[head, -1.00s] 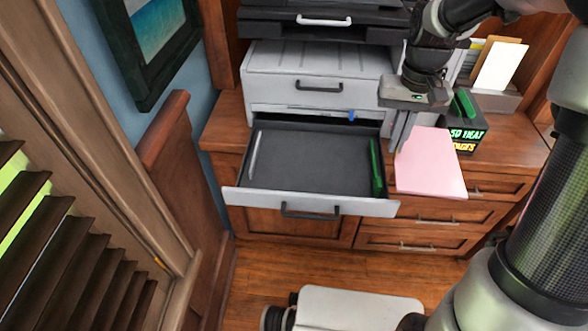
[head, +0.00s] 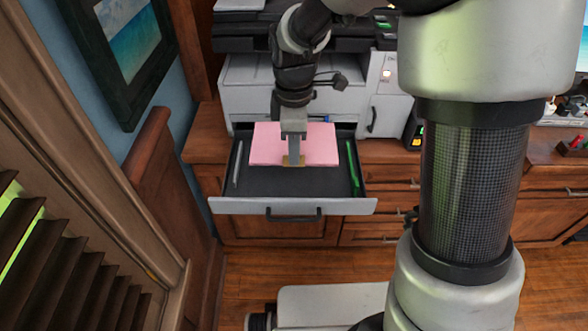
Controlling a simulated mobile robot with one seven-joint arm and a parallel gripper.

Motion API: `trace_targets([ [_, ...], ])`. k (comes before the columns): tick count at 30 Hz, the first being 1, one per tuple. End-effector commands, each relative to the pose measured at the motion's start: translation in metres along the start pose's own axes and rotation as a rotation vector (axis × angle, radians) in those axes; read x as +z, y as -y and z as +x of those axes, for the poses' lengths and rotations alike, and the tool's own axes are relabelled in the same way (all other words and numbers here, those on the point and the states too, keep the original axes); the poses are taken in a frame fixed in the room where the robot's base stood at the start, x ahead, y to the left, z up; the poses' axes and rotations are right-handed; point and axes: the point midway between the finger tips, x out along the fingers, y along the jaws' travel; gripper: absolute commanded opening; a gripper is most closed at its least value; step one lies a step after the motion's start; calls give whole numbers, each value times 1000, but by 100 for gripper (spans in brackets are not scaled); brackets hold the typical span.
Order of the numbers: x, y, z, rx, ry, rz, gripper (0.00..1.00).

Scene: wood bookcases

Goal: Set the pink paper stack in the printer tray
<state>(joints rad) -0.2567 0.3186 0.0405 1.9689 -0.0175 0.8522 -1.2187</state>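The pink paper stack (head: 265,146) is over the back and middle of the open printer tray (head: 270,188). My gripper (head: 293,160) reaches down from above onto the front middle of the stack and appears shut on it. Whether the stack touches the dark tray floor or hangs just above it cannot be told. The tray is pulled out of the grey and white printer (head: 250,90). My wrist hides part of the printer front and the middle of the stack.
A green strip (head: 353,168) lies along the tray's right side and a thin light strip (head: 238,164) along its left. A wooden panel (head: 150,180) stands left of the cabinet. A framed picture (head: 125,45) hangs on the wall. My arm blocks much of the right side.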

Motion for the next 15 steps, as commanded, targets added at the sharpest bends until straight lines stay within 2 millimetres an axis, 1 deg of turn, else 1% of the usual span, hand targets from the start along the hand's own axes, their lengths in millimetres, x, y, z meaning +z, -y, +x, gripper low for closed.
trace_targets([
  [1,-1,1,11,-3,1,-12,0],
  [3,-1,2,26,-4,2,-17,0],
  [6,-1,1,44,-3,1,-15,0],
  [9,-1,1,55,-1,1,-14,0],
  [13,-1,1,63,-1,1,-13,0],
  [15,-1,1,72,-2,1,-13,0],
])
